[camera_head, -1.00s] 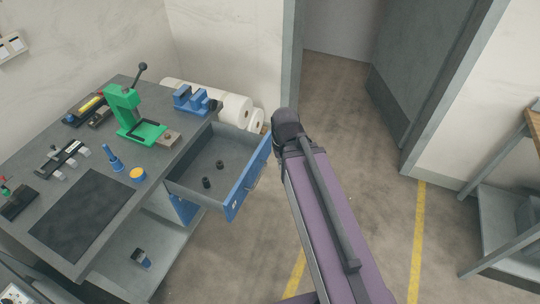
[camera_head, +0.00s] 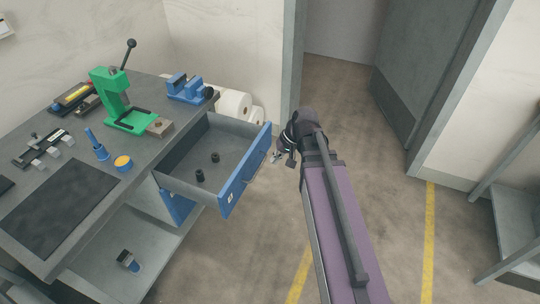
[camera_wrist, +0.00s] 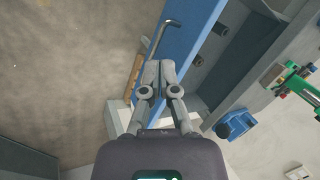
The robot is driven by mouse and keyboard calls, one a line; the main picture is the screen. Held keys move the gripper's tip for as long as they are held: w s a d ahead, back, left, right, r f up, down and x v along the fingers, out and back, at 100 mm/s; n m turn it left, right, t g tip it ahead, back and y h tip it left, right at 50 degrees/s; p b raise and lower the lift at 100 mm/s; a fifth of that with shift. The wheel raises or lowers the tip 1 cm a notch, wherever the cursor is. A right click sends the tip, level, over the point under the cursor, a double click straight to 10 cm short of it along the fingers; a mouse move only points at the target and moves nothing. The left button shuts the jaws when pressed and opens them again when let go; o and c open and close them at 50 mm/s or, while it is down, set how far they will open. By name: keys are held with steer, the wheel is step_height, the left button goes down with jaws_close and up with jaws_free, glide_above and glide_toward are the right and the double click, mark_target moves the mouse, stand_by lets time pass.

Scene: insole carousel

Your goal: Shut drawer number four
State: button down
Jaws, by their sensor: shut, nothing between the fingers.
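An open drawer (camera_head: 238,182) with a blue front juts out from the right side of the workbench. Its small white label is too small to read. Two small black cylinders (camera_head: 199,175) stand inside it. In the wrist view, the blue front (camera_wrist: 186,30) and its grey bar handle (camera_wrist: 157,36) lie past my fingertips. My gripper (camera_wrist: 160,66) is shut and empty, and overlaps the blue front in that picture. In the head view, my gripper (camera_head: 276,156) is just right of the drawer front, with a small gap in the picture. Contact cannot be told.
The workbench (camera_head: 50,255) holds a green press (camera_head: 112,97), a blue vise (camera_head: 187,88), a dark mat (camera_head: 60,205) and small tools. Open floor lies right of the drawer, near a doorway.

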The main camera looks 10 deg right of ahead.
steer(key=w+d+f+m+t+y+b, duration=0.1)
steer(key=w+d+f+t+y+b, duration=0.2)
steer(key=f+b, duration=0.4)
steer(key=w+d+f+m+t+y+b, duration=0.1)
steer(key=w+f+y+b, duration=0.25)
steer(key=w+b, duration=0.4)
steer(key=m+t+y+b, duration=0.3)
steer(key=t+b, duration=0.2)
steer(key=b, duration=1.2)
glide_toward(266, 144)
steer(key=s+d, duration=0.3)
steer(key=s, duration=0.1)
steer(key=shift+d+m+b, duration=0.3)
steer(key=shift+d+b, duration=0.25)
steer(key=shift+d, duration=0.3)
steer(key=x, duration=1.3)
steer(key=shift+d+r, duration=0.1)
steer(key=shift+r, duration=0.1)
steer(key=shift+w+a, duration=0.35)
steer(key=shift+a, duration=0.1)
